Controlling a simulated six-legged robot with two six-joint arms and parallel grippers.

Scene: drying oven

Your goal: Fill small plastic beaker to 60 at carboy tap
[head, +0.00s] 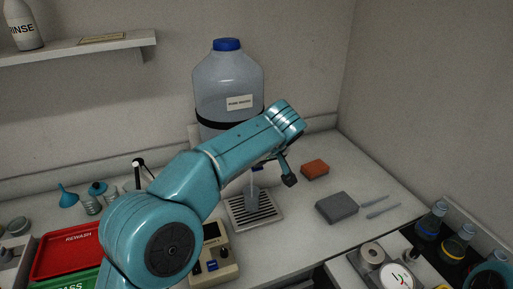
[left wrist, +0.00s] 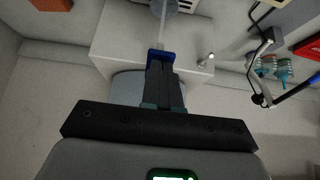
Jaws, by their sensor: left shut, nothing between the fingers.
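The carboy (head: 228,88) is a large translucent bottle with a blue cap and a white label, standing at the back of the bench. Its blue tap (head: 257,168) is partly hidden by my left arm; it also shows in the left wrist view (left wrist: 160,55). A pale stream runs from the tap to the small clear beaker (head: 252,197), which stands on the slotted drip tray (head: 272,212). The beaker is partly cut off in the left wrist view (left wrist: 172,6); its level is unreadable. My left gripper (left wrist: 161,68) is shut and empty, its fingertips at the tap. My right gripper is not in view.
An orange sponge (head: 315,167) and a grey block (head: 337,207) lie right of the tray. A beige instrument (head: 216,262) stands in front of it. A red tray (head: 68,252) is at left.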

